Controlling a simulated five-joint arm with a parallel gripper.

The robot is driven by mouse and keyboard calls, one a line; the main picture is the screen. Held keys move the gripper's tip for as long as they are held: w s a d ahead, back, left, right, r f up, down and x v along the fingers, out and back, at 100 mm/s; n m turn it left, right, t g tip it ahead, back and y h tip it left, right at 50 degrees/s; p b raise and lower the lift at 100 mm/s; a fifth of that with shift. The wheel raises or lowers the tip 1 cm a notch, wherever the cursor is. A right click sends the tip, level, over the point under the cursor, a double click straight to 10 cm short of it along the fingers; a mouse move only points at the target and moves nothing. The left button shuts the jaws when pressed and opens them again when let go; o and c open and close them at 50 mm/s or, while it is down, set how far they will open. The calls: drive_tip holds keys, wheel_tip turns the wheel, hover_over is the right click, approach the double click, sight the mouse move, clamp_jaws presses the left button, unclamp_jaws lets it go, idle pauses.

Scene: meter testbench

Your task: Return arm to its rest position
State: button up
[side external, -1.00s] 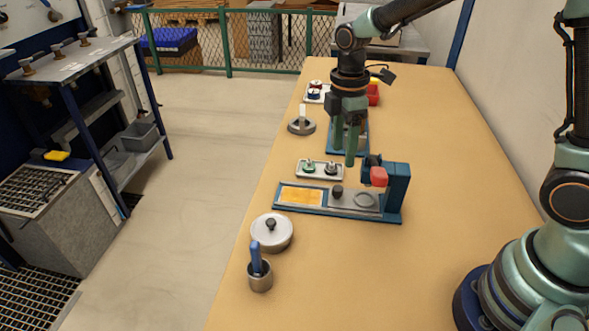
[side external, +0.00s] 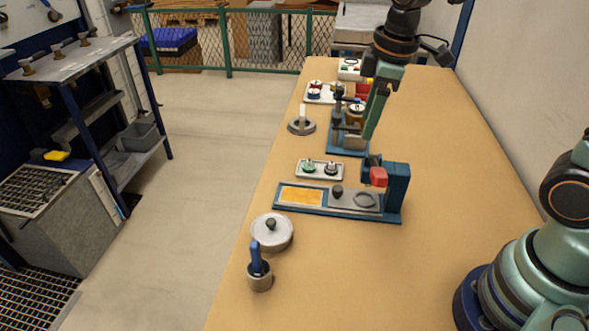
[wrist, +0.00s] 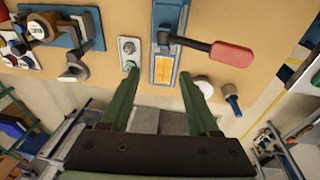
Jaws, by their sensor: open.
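My gripper (side external: 375,110) is above the bench in the side view, over the right side of the rear blue fixture. Its green fingers point down and slightly left. In the wrist view my gripper (wrist: 160,100) has its two green fingers spread wide with nothing between them. It is raised clear of the bench and touches no object that I can see.
The wooden bench (side external: 455,180) is clear on its right.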

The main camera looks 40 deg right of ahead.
drive_tip(key=s+d+r+m+t, duration=0.2)
drive_tip(key=s+r+m+t, duration=0.1)
drive_tip(key=s+m, duration=0.4)
drive_tip(key=shift+d+r+m+t, duration=0.3)
drive_tip(key=shift+r+m, duration=0.05)
drive_tip(key=shift+m, duration=0.65)
idle(0.5)
